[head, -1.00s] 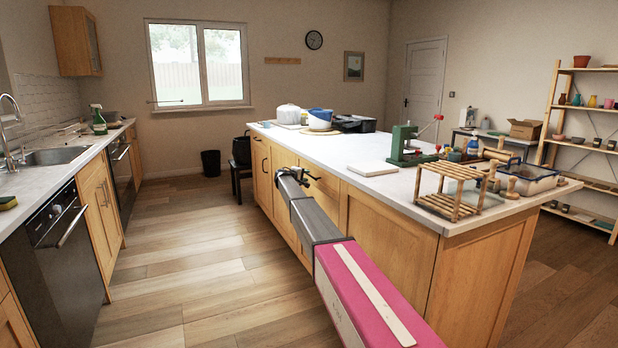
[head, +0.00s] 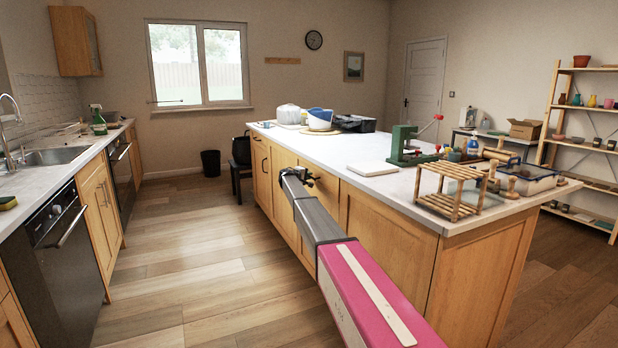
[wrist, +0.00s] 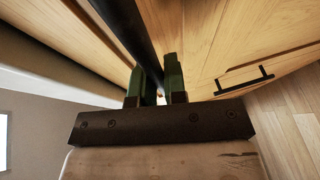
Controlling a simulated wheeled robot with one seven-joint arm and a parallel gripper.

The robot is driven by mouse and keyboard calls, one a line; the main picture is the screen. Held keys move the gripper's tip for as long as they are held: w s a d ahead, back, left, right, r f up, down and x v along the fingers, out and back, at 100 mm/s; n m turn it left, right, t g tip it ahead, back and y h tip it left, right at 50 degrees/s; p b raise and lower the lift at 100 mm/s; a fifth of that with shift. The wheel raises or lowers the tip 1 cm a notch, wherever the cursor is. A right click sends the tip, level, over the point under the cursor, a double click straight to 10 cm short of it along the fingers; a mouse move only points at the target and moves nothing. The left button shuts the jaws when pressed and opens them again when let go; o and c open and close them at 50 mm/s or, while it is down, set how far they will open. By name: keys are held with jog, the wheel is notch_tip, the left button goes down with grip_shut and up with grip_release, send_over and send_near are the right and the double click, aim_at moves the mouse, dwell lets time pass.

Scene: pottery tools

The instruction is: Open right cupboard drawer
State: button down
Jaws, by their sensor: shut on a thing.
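The wooden island cupboard (head: 385,225) has a white worktop and pale wood fronts. My gripper (head: 308,178) is at its long side, just below the worktop edge, in the head view. In the wrist view, the green fingertips of my gripper (wrist: 154,85) are shut around a dark bar handle (wrist: 125,25). The handle runs from the top left down between the fingers. The wood front (wrist: 195,35) lies close behind the fingers. My arm covers part of the fronts in the head view, so I cannot tell whether the drawer stands open.
Another dark handle (wrist: 245,82) is on the front to the right in the wrist view. Free wooden floor (head: 215,260) lies left of the island. A dishwasher (head: 65,260) and sink counter line the left side. A wooden rack (head: 452,190) stands on the worktop.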

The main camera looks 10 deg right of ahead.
jog(key=s+a, duration=0.4)
jog(key=a, duration=0.9)
jog(key=s+a, duration=0.5)
jog(key=a, duration=0.9)
jog(key=s+a, duration=0.4)
jog(key=a, duration=1)
jog(key=shift+s+a, duration=0.25)
jog(key=shift+s, duration=0.05)
jog(key=c, duration=1.2)
grip_release()
jog(key=shift+a, duration=0.1)
jog(key=v, duration=1)
jog(key=shift+s+a, duration=0.2)
jog(key=shift+s, duration=0.05)
jog(key=shift+s+a, duration=0.1)
